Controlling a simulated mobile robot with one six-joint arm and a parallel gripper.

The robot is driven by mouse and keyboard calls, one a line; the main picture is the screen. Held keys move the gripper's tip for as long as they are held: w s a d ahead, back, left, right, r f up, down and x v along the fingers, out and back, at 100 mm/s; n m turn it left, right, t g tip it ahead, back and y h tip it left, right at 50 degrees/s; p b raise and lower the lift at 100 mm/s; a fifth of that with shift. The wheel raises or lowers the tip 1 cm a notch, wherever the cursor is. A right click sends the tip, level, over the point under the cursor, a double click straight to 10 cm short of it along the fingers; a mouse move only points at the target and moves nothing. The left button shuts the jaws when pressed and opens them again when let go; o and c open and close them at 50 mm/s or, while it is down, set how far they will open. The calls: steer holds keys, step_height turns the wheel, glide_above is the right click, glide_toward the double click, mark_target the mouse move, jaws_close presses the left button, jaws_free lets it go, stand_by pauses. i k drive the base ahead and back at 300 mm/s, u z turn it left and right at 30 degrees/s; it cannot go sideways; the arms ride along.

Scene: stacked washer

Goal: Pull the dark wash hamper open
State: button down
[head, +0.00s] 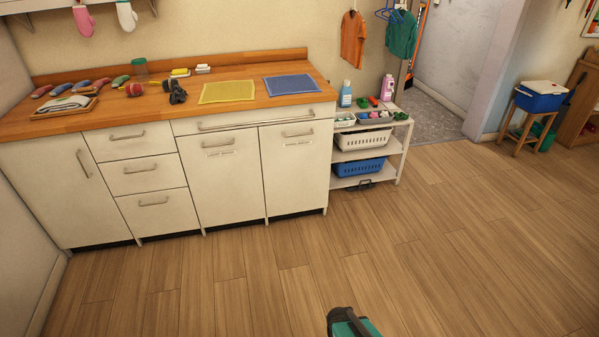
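Two white tall fronts stand side by side under the wooden counter, a left front (225,185) and a right front (294,175). Each has a horizontal bar handle near its top, the left handle (218,143) and the right handle (298,134), with a small label below it. The labels are too small to read, so I cannot tell which front is the dark wash hamper. Both fronts look closed, flush with the cabinet. A teal and dark part at the bottom edge looks like my arm. No gripper fingers show, and nothing of mine touches the fronts.
The wooden floor (230,285) before the cabinets is clear. Drawers (150,176) stand left of the fronts. A white shelf rack (398,160) with a white basket (361,143) and a blue basket (359,168) stands right. Yellow and blue mats (291,85) lie on the counter.

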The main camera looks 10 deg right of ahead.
mark_target(296, 156)
steer(key=i, duration=0.85)
steer(key=z, duration=0.05)
steer(key=k, duration=0.2)
steer(key=u, duration=2.95)
